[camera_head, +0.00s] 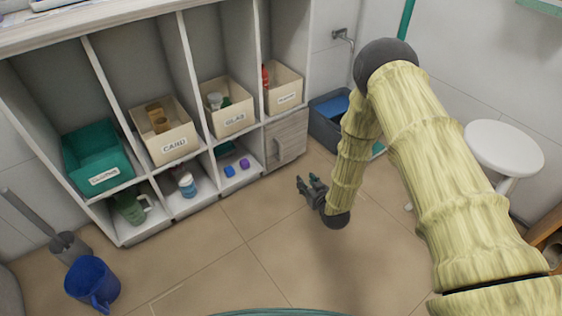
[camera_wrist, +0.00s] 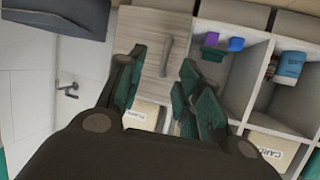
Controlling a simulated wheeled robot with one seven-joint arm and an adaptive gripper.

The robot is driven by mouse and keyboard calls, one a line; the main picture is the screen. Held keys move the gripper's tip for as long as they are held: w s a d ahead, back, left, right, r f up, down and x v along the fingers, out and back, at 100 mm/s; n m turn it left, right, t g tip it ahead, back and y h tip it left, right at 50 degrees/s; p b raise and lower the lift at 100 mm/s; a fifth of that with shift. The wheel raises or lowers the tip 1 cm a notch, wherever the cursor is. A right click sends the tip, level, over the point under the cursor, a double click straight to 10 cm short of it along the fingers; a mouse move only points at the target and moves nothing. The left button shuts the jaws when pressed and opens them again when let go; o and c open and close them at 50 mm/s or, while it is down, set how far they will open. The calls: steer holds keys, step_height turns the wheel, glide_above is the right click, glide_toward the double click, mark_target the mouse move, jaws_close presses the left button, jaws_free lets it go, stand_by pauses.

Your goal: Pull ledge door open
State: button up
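The ledge door (camera_head: 287,138) is a small grey wood-grain panel at the lower right of the white shelf unit, and it looks closed. In the wrist view the door (camera_wrist: 150,29) lies beyond my fingers, with its grey bar handle (camera_wrist: 166,57) showing between them. My gripper (camera_head: 308,184) is in front of the shelf, low over the floor, to the right of and nearer than the door. In the wrist view my gripper (camera_wrist: 162,85) has its two green-padded fingers apart with nothing between them. It appears clear of the handle.
Labelled bins stand in the shelf (camera_head: 195,128), with small bottles and blocks in the lower cubbies. A dark bin (camera_head: 328,120) stands right of the door. A white stool (camera_head: 503,148) is further right.

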mark_target(281, 151)
steer(key=w+a+t+y+b, duration=0.1)
steer(key=w+a+b, duration=0.2)
steer(key=w+b, duration=0.2)
steer(key=w+a+f+n+t+y+b, duration=0.1)
steer(key=w+a+b, duration=0.2)
steer(key=w+b, duration=0.2)
steer(key=w+a+f+t+b, duration=0.1)
steer(key=w+a+b, duration=0.2)
steer(key=w, duration=0.5)
steer(key=shift+w+a+f+n+y+b, duration=0.1)
steer(key=shift+w+f+n+y+b, duration=0.2)
steer(key=shift+b, duration=0.6)
steer(key=shift+w+a+r, duration=0.25)
steer(key=shift+w+a, duration=0.05)
steer(key=shift+w, duration=0.3)
jaws_close()
